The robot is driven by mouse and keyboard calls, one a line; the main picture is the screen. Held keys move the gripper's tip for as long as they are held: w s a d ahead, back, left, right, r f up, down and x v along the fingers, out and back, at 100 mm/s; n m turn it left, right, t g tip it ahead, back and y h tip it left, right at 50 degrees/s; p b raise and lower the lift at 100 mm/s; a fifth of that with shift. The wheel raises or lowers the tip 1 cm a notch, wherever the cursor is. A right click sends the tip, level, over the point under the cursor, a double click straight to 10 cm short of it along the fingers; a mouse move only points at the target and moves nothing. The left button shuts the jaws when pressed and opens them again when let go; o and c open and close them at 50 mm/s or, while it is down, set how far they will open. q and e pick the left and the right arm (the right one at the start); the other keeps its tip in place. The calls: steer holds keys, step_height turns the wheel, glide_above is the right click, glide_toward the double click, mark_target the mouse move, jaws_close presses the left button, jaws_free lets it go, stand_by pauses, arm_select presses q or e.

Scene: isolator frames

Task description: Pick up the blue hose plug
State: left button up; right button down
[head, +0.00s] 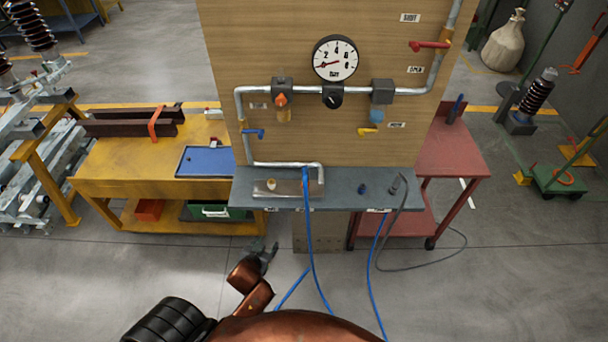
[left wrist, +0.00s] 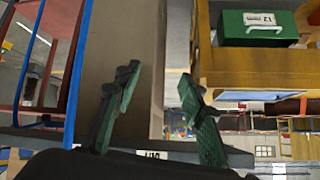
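A small dark blue plug-like piece (head: 362,188) stands on the grey shelf (head: 338,197), right of its middle; I cannot tell for sure that it is the blue hose plug. A blue hose (head: 309,230) rises from the floor to the pipe end above the shelf. Another blue hose (head: 372,255) hangs from the shelf's front edge. My left gripper (head: 268,257) is below and in front of the shelf, left of both hoses and apart from them. In the left wrist view its two green-lit fingers (left wrist: 158,95) are spread with nothing between them. My right gripper is not in view.
A wooden panel with gauge (head: 335,59) and valves stands behind the shelf. A grey cable (head: 410,268) loops from the shelf to the floor. A yellow bench (head: 105,180) stands left, a red cart (head: 455,155) right. A small metal tray (head: 268,189) is on the shelf.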

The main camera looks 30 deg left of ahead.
arm_select(q)
steer(key=w+r+t, duration=0.1)
steer(key=w+r, duration=0.1)
steer(key=r, duration=0.2)
steer(key=w+r+t, duration=0.2)
steer(key=w+r, duration=0.1)
steer(key=r, duration=0.2)
steer(key=w+r+t, duration=0.1)
steer(key=w+r, duration=0.1)
steer(key=r, duration=0.3)
steer(key=shift+w+a+r+n+t+y, duration=0.2)
steer(key=shift+a+n+t+y, duration=0.1)
steer(key=shift+n+t+y, duration=0.1)
steer(key=m+t+h, duration=0.2)
steer(key=t+h, duration=0.1)
steer(key=t, duration=0.1)
glide_toward(303, 176)
steer(key=w, duration=1.1)
steer(key=shift+w+a+f+p, duration=0.1)
steer(key=shift+a+p, duration=0.2)
steer(key=shift+a, duration=0.1)
steer(key=shift+c, duration=0.5)
jaws_close()
